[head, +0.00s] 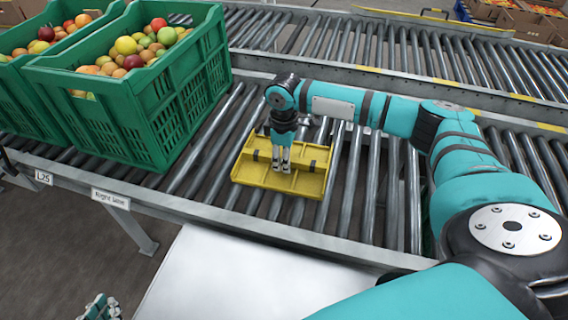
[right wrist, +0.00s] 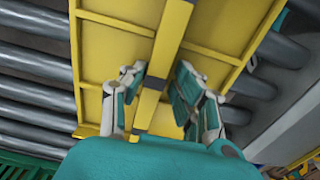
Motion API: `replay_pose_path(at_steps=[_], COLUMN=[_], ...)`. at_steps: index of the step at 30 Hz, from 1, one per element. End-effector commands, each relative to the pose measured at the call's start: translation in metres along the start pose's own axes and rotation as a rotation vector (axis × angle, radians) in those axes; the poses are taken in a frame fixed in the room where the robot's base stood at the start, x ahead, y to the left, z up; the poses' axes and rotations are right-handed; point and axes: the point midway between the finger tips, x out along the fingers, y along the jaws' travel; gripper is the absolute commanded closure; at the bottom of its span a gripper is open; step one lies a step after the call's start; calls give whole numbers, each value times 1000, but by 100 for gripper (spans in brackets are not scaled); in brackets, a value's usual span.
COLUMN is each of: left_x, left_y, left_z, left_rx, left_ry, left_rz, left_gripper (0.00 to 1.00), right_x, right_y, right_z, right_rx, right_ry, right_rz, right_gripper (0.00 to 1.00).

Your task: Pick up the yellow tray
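The yellow tray (head: 254,183) lies on the roller conveyor, a shallow tray with a raised bar (right wrist: 172,35) across its middle. My right gripper (head: 281,168) points down over the tray's middle. In the right wrist view its fingers (right wrist: 158,76) are apart, one on each side of the bar. Some space shows between the fingers and the bar, and I cannot tell whether either touches it. My left gripper (head: 101,308) shows only in part at the bottom left edge of the head view, away from the tray; its fingers are not clear.
Bare rollers (head: 355,190) lie to the tray's right. A second conveyor (head: 400,45) runs behind. A pale flat surface (head: 240,280) is in front. Cardboard boxes (head: 528,22) are at the back right.

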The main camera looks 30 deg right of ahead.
Motion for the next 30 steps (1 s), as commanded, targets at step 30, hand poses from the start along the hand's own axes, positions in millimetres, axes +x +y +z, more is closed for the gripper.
replay_pose_path(at_steps=[30], left_x=[3], left_y=[9], left_z=[-55], left_rx=[2], left_ry=[300], left_rz=[20], left_gripper=[100], right_x=[-1], right_y=[0], right_z=[1], right_rx=[0], right_ry=[-2], right_rz=[0], right_gripper=[100])
